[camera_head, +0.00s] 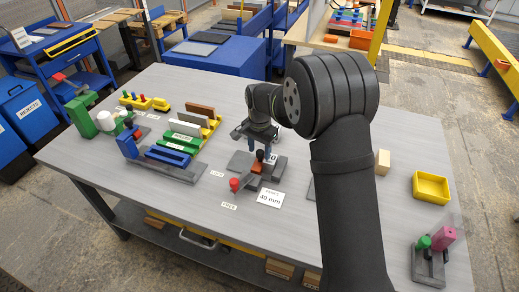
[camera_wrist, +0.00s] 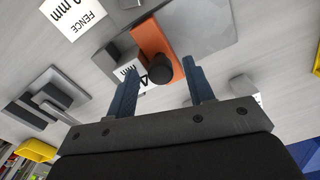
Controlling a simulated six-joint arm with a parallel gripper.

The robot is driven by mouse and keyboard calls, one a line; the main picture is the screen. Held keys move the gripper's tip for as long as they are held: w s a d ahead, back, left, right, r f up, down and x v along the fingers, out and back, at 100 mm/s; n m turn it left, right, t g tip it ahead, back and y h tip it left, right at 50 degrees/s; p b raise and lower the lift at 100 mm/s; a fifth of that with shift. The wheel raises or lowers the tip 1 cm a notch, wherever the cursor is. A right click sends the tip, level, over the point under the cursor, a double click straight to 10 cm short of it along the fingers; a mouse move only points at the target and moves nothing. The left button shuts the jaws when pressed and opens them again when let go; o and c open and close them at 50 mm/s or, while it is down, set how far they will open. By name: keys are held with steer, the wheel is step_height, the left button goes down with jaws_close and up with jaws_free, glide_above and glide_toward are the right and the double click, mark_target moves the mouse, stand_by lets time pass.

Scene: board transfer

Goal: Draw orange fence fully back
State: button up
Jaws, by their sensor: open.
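The orange fence (camera_wrist: 152,38) lies on a dark grey base in the wrist view, with a round black knob (camera_wrist: 160,71) at its near end. It also shows as a small orange patch under my gripper in the head view (camera_head: 257,168). My gripper (camera_wrist: 160,68) is open, with one blue finger on each side of the knob and visible gaps to it. In the head view my gripper (camera_head: 260,152) points down over the fixture. Whether the fingertips are down at knob height is hard to tell. A white label with a partly hidden 4 (camera_wrist: 130,69) lies beside the fence.
A "FENCE 40 mm" card (camera_head: 268,198) lies in front of the fixture. A red knob (camera_head: 235,184) sits at its left. A yellow tray (camera_head: 431,187) is right. The front table area is mostly clear.

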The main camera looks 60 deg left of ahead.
steer(key=shift+f, duration=0.2)
steer(key=shift+c, duration=0.5)
jaws_close()
steer(key=shift+s+a+r, duration=0.1)
steer(key=shift+s+a, duration=1.25)
steer(key=shift+a, duration=0.05)
steer(key=shift+o, duration=0.5)
jaws_free()
step_height(320, 180, up, 17)
steer(key=shift+r, duration=0.15)
